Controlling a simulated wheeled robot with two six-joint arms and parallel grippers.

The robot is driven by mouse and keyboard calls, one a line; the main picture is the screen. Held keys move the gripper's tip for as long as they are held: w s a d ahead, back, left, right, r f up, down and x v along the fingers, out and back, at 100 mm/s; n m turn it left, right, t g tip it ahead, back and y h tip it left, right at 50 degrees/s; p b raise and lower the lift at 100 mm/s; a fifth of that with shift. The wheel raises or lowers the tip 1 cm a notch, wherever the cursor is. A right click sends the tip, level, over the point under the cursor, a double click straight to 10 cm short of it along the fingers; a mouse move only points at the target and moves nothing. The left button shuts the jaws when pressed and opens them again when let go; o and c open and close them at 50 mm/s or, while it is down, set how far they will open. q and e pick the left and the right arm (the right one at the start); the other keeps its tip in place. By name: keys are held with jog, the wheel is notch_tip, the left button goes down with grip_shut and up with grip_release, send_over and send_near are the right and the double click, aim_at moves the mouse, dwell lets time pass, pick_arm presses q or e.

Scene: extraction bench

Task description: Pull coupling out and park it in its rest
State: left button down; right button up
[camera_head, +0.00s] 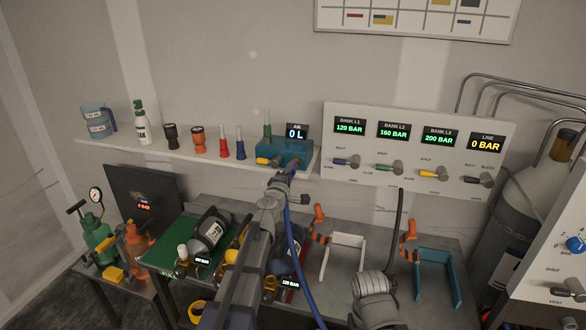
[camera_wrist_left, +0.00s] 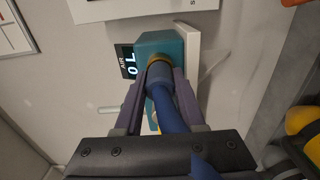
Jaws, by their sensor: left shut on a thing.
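The coupling (camera_wrist_left: 159,74) is a blue-grey sleeve on the end of a blue hose, in the left wrist view. It sits against the yellow ring on the front of the teal air block (camera_wrist_left: 150,45); how deep it is seated is hidden. My left gripper (camera_wrist_left: 158,84) is shut on the coupling, one finger on each side. In the head view my left gripper (camera_head: 287,170) is at the front of the teal air block (camera_head: 291,152), and the blue hose (camera_head: 291,230) hangs down beside my arm. I cannot pick out the coupling's rest.
The shelf (camera_head: 125,146) holds a white bottle (camera_head: 141,124) and several small fittings left of the block. The valve panel (camera_head: 417,150) is at right. Below, the bench carries cylinders, a white bracket (camera_head: 347,240) and a teal bracket (camera_head: 440,257). The air display (camera_head: 296,133) reads 0 L.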

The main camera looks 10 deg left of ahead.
pick_arm(q)
jog(key=shift+s, duration=0.2)
jog(key=shift+s, duration=0.35)
jog(key=shift+s, duration=0.35)
jog(key=shift+s+a, duration=0.1)
jog(key=shift+s, duration=1.7)
jog(key=shift+s, duration=0.15)
jog(key=shift+s+f, duration=0.1)
